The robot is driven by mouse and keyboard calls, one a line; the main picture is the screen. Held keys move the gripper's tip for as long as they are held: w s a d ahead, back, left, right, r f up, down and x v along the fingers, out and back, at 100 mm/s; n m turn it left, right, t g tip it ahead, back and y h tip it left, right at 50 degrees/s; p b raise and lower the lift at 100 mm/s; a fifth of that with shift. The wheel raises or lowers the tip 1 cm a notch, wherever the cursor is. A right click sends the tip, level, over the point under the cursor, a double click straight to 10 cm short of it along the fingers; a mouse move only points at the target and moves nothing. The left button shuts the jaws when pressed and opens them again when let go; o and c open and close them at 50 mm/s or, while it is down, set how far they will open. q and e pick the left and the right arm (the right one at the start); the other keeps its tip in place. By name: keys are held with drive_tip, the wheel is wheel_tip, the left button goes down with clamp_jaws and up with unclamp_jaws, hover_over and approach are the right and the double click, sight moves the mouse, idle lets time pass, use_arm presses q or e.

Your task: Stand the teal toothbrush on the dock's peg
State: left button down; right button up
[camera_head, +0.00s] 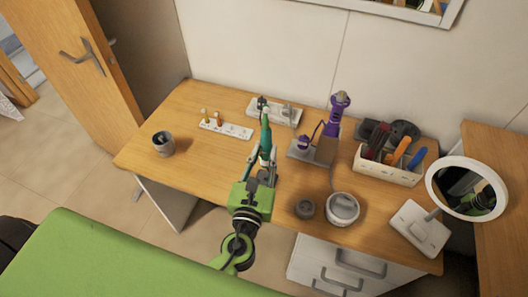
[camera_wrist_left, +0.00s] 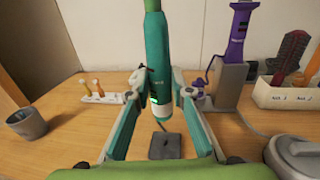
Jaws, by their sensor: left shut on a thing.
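My left gripper (camera_head: 263,168) is shut on the teal toothbrush (camera_head: 266,135), gripping it near its lower end. In the left wrist view the toothbrush (camera_wrist_left: 157,55) stands nearly upright between the two fingers (camera_wrist_left: 160,103), leaning slightly. Its bottom end shows above a small dark grey base (camera_wrist_left: 165,146), which looks like the dock, on the table. A thin piece shows between the toothbrush and the base; I cannot tell whether they touch. In the head view my gripper hides most of the dock. My right gripper is in neither view.
A purple device (camera_head: 338,105) on a grey stand is right of the toothbrush. A white rack (camera_head: 227,131), a white tray (camera_head: 287,120) and a grey cup (camera_head: 163,144) are behind and left. A brush box (camera_head: 385,170), round jar (camera_head: 342,208) and mirror (camera_head: 467,187) stand right.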

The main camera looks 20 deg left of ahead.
sight(265, 165)
use_arm(q)
drive_tip(key=shift+f+b, duration=2.3)
drive_tip(key=shift+f, duration=0.55)
drive_tip(key=shift+r, duration=0.1)
drive_tip(key=shift+f+b, duration=1.1)
drive_tip(key=shift+f, duration=0.25)
drive_tip(key=c, duration=1.7)
unclamp_jaws()
